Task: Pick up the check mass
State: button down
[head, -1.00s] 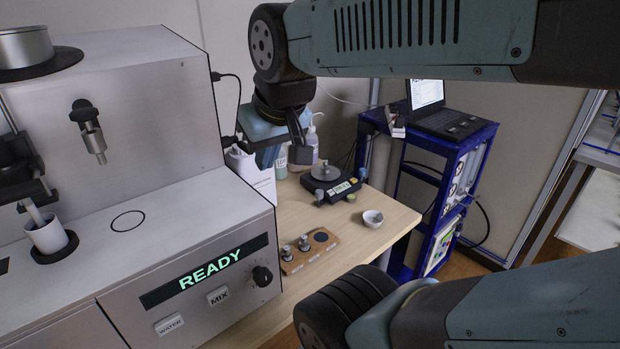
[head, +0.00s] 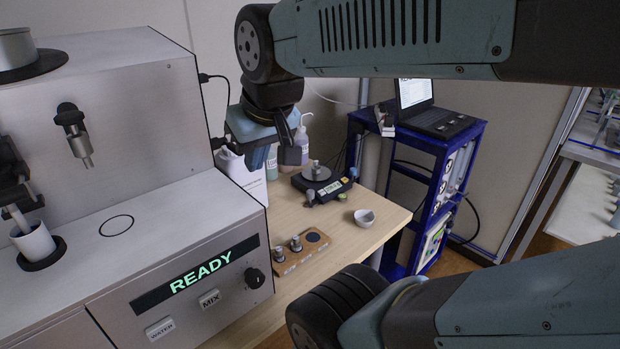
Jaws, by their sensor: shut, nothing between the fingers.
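A small metal knobbed mass (head: 316,169) stands upright on the round pan of a dark balance (head: 322,187) at the back of the wooden bench. Two similar metal masses, one at the front (head: 279,254) and one behind it (head: 296,243), stand in a wooden block (head: 302,256) whose third, dark round spot is empty. I cannot tell which one is the check mass. My gripper (head: 284,157) is shut and empty, above the bench to the left of the balance. Its wrist partly hides the bottles behind it.
The grey analyser (head: 190,250) showing READY fills the left, with a white cup (head: 33,241) on it. A small white bowl (head: 364,217) sits near the bench's right edge. Bottles (head: 302,140) stand behind my gripper. A blue cart (head: 425,185) with a laptop (head: 437,118) stands right.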

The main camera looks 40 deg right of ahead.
aim_at(316, 169)
jog(key=u, duration=0.75)
jog(key=k, duration=1.3)
jog(key=z, duration=1.25)
jog(key=i, duration=0.85)
jog(key=z, duration=0.05)
